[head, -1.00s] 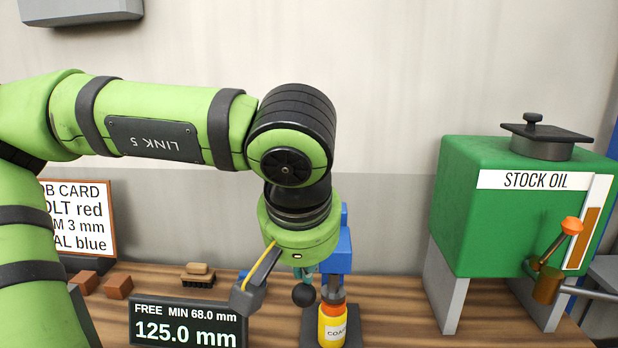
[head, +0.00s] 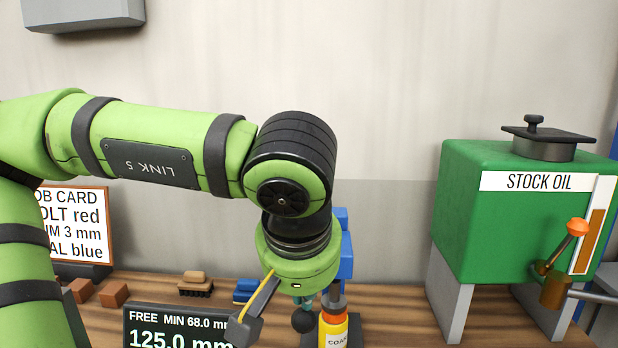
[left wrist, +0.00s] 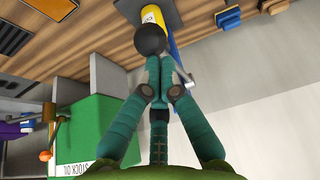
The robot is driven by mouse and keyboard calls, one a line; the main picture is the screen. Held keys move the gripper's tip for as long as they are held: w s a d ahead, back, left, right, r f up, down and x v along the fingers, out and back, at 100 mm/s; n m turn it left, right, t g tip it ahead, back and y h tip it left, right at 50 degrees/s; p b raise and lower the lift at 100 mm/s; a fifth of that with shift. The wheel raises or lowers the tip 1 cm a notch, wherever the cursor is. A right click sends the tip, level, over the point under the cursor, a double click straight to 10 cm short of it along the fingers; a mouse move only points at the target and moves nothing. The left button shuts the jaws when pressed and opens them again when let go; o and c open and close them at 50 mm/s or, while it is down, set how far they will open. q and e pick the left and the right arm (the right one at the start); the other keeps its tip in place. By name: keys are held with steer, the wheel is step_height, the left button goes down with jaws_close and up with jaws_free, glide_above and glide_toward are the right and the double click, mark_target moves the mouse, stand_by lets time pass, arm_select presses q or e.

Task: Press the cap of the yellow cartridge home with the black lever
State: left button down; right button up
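The yellow cartridge (head: 333,332) stands upright under the blue press (head: 344,262), its lower end cut off by the frame. A dark ram comes down over its top; I cannot tell the cap from the ram there. The black lever's round knob (head: 303,321) hangs left of the cartridge. My left gripper (head: 304,302) is right above the knob, mostly hidden by its wrist. In the left wrist view its teal fingers (left wrist: 156,58) come together at the tips, against or just behind the knob (left wrist: 150,38). The cartridge (left wrist: 152,16) shows beyond it. My right gripper is not in view.
A display (head: 175,330) reading 125.0 mm stands left of the press. Brown blocks (head: 112,294), a brush (head: 195,284) and a blue item (head: 246,290) lie behind it. The green stock oil tank (head: 500,225) with its orange-knobbed handle (head: 575,228) stands right.

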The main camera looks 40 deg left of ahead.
mark_target(303, 317)
arm_select(q)
steer(key=shift+f, duration=0.1)
steer(key=shift+s+d+f+b, duration=0.1)
steer(key=shift+f+b, duration=0.65)
steer(key=shift+f, duration=0.1)
steer(key=shift+s+d+f+b, duration=0.1)
steer(key=shift+f+b, duration=0.65)
steer(key=shift+f, duration=0.15)
steer(key=shift+f, duration=0.15)
step_height(303, 317, up, 12)
steer(key=p, duration=1)
steer(key=shift+r, duration=0.2)
